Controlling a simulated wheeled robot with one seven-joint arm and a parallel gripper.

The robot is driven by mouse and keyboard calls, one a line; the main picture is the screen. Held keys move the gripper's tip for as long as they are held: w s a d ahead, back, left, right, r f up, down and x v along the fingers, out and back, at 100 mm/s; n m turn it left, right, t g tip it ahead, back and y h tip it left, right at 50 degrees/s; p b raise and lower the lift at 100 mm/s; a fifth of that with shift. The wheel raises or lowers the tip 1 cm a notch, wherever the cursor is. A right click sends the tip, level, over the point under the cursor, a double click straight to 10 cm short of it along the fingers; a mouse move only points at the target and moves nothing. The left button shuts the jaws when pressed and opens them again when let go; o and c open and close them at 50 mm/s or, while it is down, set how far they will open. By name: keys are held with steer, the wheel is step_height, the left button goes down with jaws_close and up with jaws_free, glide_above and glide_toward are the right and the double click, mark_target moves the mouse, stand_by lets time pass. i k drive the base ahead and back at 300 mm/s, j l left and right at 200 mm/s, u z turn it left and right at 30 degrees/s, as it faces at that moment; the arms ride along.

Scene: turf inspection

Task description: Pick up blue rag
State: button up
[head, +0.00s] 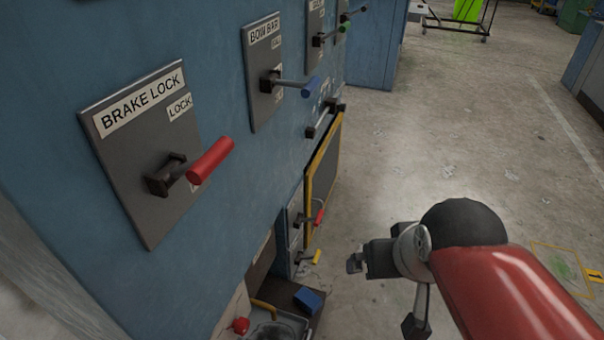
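A small, folded-looking blue item (308,300) lies on a dark ledge low at the bottom centre; it may be the blue rag, but it is too small to be sure. My gripper (385,294) is to the right of it in the picture, at the end of my red arm. Its two dark fingertips are spread wide apart, with only bare floor between them. It looks open and empty, and does not touch the blue item.
A yellow-edged door (323,180) stands below. A grey basin (275,328) is beside the blue item.

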mark_target(311, 302)
steer(key=i+l+u, duration=0.1)
steer(key=l+u, duration=0.45)
steer(key=u, duration=0.15)
steer(key=i+l+u, duration=0.1)
steer(key=l+u, duration=0.25)
